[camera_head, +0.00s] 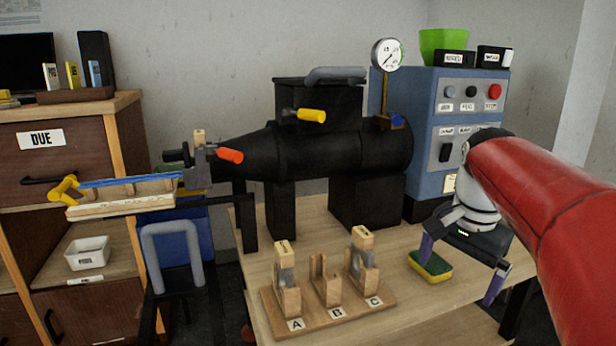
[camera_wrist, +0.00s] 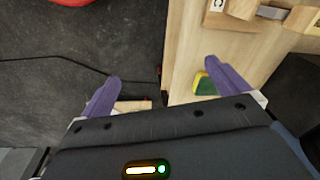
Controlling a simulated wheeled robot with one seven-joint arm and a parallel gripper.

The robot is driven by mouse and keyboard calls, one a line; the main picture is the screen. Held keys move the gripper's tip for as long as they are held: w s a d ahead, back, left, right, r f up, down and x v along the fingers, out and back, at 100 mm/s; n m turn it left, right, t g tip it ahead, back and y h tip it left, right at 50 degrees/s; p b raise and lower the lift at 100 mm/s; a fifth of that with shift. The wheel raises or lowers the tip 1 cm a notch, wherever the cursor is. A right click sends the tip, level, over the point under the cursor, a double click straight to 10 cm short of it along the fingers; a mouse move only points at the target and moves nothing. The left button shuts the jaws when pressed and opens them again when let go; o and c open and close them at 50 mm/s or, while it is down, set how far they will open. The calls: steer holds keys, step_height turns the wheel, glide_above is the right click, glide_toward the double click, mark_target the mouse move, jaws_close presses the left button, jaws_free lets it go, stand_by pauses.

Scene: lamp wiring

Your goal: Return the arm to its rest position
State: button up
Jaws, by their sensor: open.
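My gripper (camera_head: 463,268) hangs at the right of the head view, at the end of my red arm. Its two purple fingers are spread wide with nothing between them. The left finger is close beside a yellow and green sponge (camera_head: 430,266) on the table; I cannot tell whether they touch. In the wrist view my gripper (camera_wrist: 162,88) also shows open and empty, over the table's edge and the dark floor. The sponge shows there too (camera_wrist: 205,86), partly hidden by the finger on the right.
A wooden rack (camera_head: 330,312) marked A, B and C stands on the table (camera_head: 390,306), with pieces in A and C. A black machine (camera_head: 340,140) and a blue control cabinet (camera_head: 465,95) stand behind. A drawer cabinet (camera_head: 75,140) is at the left.

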steer(key=s+a+f+n+t, duration=0.2)
steer(key=s+a+f+n, duration=0.2)
steer(key=s, duration=0.3)
steer(key=s+a+f+n+t, duration=0.2)
steer(key=s+a+f+n, duration=0.3)
steer(key=s, duration=0.3)
steer(key=shift+s+a+f+n, duration=0.2)
steer(key=shift+f+n, duration=0.4)
steer(key=shift+n, duration=0.2)
